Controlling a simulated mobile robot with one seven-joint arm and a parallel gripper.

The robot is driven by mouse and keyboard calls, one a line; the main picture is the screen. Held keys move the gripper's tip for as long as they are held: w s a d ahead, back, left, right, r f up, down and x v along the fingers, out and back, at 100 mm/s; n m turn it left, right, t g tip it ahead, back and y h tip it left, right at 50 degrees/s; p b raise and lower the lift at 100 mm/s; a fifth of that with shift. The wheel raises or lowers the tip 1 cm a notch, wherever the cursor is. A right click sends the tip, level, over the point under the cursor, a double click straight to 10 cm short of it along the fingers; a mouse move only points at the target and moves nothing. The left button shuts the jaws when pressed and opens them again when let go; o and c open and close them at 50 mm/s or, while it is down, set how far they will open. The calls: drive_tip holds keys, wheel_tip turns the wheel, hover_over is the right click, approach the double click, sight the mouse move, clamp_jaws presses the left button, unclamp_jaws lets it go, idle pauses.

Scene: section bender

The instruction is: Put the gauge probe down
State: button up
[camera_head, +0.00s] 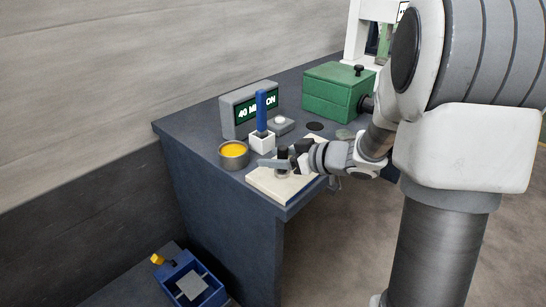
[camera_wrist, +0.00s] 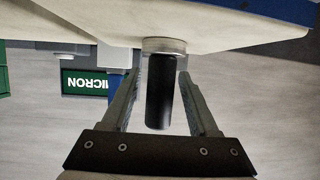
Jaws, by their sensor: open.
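The gauge probe appears to be the black cylinder with a silver collar (camera_wrist: 160,95) in the wrist view. It stands upright with its silver end against a cream board (camera_wrist: 60,22), which shows at the top of this inverted view. My gripper (camera_wrist: 159,76) is open, with one finger on each side of the probe and a visible gap at each. In the head view my gripper (camera_head: 279,161) is low over the cream board (camera_head: 264,184) at the bench corner, and it partly hides the probe (camera_head: 283,153).
A grey display (camera_head: 237,103) reading partly "MICRON", a blue upright piece (camera_head: 262,110) in a white block (camera_head: 261,143) and a tin with yellow contents (camera_head: 233,156) stand close by. A green box (camera_head: 336,92) is farther back. A blue tray (camera_head: 207,294) sits lower down.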

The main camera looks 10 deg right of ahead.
drive_tip(key=p+v, duration=0.3)
drive_tip(key=v, duration=0.8)
drive_tip(key=shift+s, duration=0.2)
drive_tip(key=shift+d+r, duration=0.15)
drive_tip(key=w+d+r+m+t+h+p, duration=0.1)
drive_tip(key=d+r+m+t+h, duration=0.3)
drive_tip(key=d+r+m+h, duration=0.6)
drive_tip(key=s+a+f+n+g+y, duration=0.15)
drive_tip(key=s+a+g, duration=0.25)
drive_tip(key=s+a, duration=0.5)
drive_tip(key=s+a+f+n+g, duration=0.1)
drive_tip(key=s+a+f+g, duration=0.3)
drive_tip(key=s+a, duration=0.6)
wheel_tip(320, 180, up, 16)
drive_tip(key=s+d+p, duration=0.1)
drive_tip(key=d+p, duration=0.2)
drive_tip(key=p, duration=1.1)
drive_tip(key=shift+r+m+g+p, duration=0.25)
drive_tip(key=shift+m+g+p, duration=0.05)
drive_tip(key=shift+m+p, duration=0.05)
